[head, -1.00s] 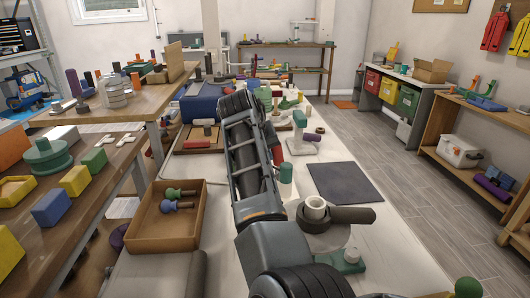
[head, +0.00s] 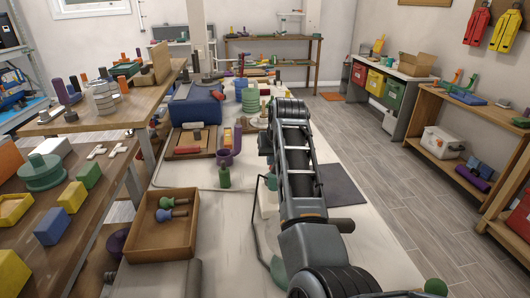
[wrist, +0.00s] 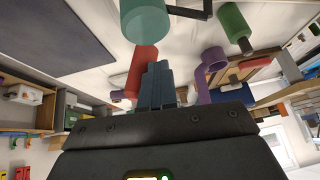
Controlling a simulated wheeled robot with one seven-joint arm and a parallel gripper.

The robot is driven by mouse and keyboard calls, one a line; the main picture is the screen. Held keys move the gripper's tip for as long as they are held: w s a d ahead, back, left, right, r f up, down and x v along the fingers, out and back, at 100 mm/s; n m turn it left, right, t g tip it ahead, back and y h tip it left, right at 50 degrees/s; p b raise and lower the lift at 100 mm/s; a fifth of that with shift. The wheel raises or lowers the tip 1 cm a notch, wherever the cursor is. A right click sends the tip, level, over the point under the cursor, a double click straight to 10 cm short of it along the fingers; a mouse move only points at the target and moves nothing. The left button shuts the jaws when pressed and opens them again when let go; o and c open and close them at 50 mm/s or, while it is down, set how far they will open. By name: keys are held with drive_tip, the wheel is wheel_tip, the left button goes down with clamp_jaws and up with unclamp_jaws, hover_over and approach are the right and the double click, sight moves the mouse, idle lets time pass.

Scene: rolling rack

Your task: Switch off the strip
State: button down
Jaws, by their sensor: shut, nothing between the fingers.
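I cannot make out a power strip or its switch for certain in either view. My gripper (wrist: 158,85) shows in the wrist view with its blue-grey fingers together and nothing held. Behind the fingertips in that view is a red cylinder (wrist: 141,68), with a pale green cylinder (wrist: 146,18) above it. I cannot tell whether the fingers touch the red one. In the head view my arm reaches away over the white table (head: 225,245) and hides its own gripper and part of the tabletop.
A purple mug (wrist: 211,62) and a green bottle (wrist: 235,27) are right of the fingers. In the head view, a thin black bent frame (head: 256,195) stands left of my arm. An open wooden box (head: 150,243) is at the left edge. A dark mat (head: 342,185) lies right.

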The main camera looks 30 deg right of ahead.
drive_tip(key=shift+s+d+f+p, duration=0.1)
drive_tip(key=shift+s+d+p, duration=0.05)
drive_tip(key=shift+d+p, duration=0.3)
drive_tip(key=shift+d, duration=0.1)
